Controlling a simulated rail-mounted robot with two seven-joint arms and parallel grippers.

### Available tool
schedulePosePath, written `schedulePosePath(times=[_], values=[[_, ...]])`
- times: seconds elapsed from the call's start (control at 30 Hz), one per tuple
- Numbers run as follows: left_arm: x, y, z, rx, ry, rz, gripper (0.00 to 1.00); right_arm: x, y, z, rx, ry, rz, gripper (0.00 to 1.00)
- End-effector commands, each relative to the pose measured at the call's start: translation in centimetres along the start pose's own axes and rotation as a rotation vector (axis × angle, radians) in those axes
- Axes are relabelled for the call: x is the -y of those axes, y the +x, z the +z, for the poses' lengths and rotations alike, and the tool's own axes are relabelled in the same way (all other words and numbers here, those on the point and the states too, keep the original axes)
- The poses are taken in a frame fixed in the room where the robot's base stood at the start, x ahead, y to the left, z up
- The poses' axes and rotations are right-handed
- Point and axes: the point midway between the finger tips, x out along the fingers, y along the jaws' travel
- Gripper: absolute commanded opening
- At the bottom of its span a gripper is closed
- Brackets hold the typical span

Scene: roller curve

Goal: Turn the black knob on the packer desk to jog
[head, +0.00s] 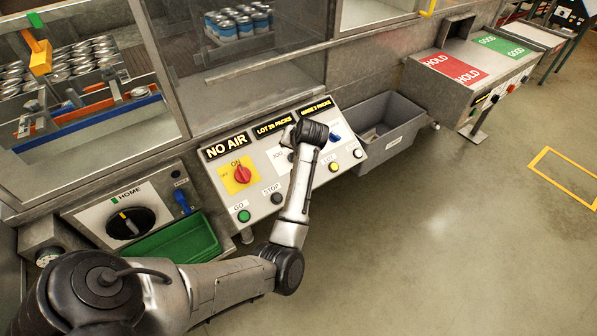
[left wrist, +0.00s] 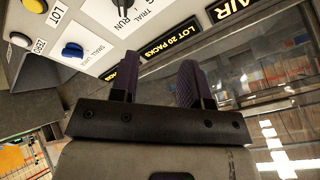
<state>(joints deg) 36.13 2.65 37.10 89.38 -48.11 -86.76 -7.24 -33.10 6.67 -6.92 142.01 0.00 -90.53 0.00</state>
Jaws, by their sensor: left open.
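The packer desk (head: 262,205) is a light grey sloped panel in the head view. Its "JOG" label shows beside my left arm, which hides most of the black knob. In the left wrist view the black knob (left wrist: 123,4) is cut off by the top edge, next to the words "TRIAL" and "RUN"; I cannot tell its setting for sure. My left gripper (left wrist: 157,78) is open and empty, its two dark purple fingers apart in front of the desk's black signs, clear of the knob. In the head view its fingers are hidden behind the wrist. My right gripper is not in view.
On the desk are a red switch on a yellow plate (head: 243,174), a green button (head: 244,216), a black stop button (head: 277,199) and a blue knob (left wrist: 73,50). A grey bin (head: 405,130) stands right of the desk. A window frame rises behind it.

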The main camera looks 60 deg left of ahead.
Motion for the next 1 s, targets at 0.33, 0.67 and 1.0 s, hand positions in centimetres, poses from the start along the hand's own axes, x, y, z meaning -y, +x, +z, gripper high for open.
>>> schedulePosePath(times=[0.33,0.67,1.0], values=[[-4.3,3.9,-3.1,0.143,-0.059,0.067,0.43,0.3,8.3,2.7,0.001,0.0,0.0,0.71],[-5.4,4.9,-3.8,0.172,-0.051,0.093,0.43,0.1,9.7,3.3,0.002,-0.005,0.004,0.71],[-6.0,11.0,-2.7,0.172,-0.051,0.092,0.43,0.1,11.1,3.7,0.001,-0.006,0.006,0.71]])
